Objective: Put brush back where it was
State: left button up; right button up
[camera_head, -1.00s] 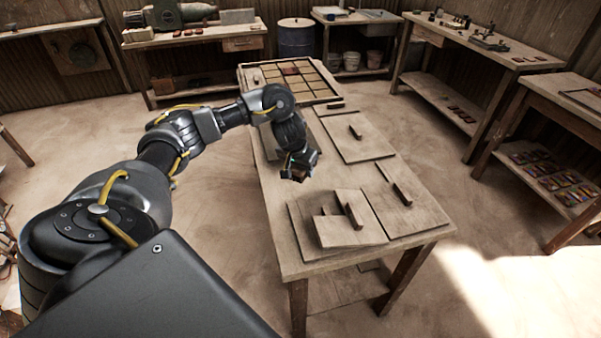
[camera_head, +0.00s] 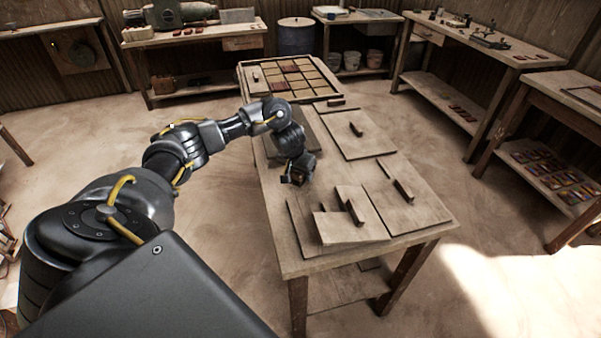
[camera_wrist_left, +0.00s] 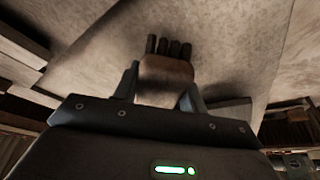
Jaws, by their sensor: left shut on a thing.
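My left gripper (camera_head: 293,180) is above the left edge of the long wooden table (camera_head: 285,245), about midway along it. In the left wrist view its two fingers (camera_wrist_left: 162,90) are shut on the brush (camera_wrist_left: 166,72), a brown wooden block with several dark bristle tufts pointing away from the gripper. In the head view the brush is mostly hidden by the gripper, with only a small brown patch showing. I cannot tell whether the brush touches anything below it. My right gripper is not in view.
Flat boards with wooden handles lie on the table, one at the front (camera_head: 345,229), one at the right (camera_head: 408,205) and one farther back (camera_head: 358,136). A compartmented tray of tiles (camera_head: 333,92) is at the far end. Shelved benches stand around, with open floor between.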

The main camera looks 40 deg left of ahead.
pick_arm(q)
jog(key=shift+f, duration=0.15)
jog(key=shift+f, duration=0.45)
jog(key=o, duration=0.9)
jog(key=shift+s, duration=0.1)
jog(key=shift+d, duration=0.1)
jog(key=shift+w+r, duration=0.2)
jog(key=shift+r, duration=0.3)
jog(key=p+v, duration=0.4)
jog(key=v, duration=0.8)
jog(key=shift+s+r, duration=0.1)
